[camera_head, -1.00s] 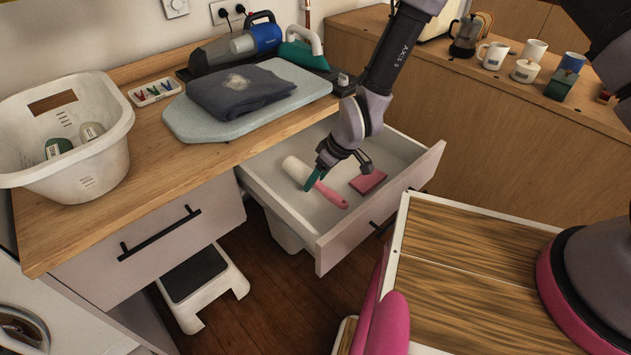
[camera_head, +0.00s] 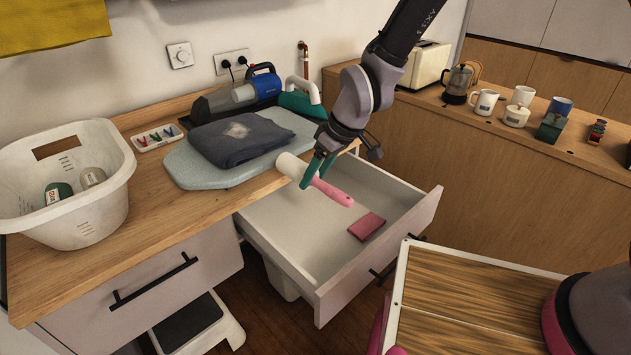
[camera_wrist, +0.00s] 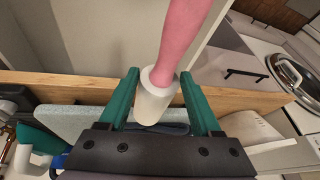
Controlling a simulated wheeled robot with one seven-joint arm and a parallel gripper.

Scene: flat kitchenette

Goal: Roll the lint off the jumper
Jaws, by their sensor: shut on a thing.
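The lint roller, with a white roll (camera_head: 291,166) and a pink handle (camera_head: 331,191), is in my gripper (camera_head: 313,176), lifted above the open drawer. In the wrist view my green fingers (camera_wrist: 160,98) stand on either side of the roller's white roll (camera_wrist: 153,103), near where the handle begins. The dark folded jumper (camera_head: 238,139) lies on the pale ironing board (camera_head: 199,177) on the counter, with a light grey lint patch (camera_head: 237,130) on top. The jumper is left of and behind my gripper.
The open drawer (camera_head: 335,276) holds a pink sponge-like block (camera_head: 367,226). A white basket (camera_head: 85,232) with bottles and a tray of coloured pegs (camera_head: 157,138) are on the counter left.

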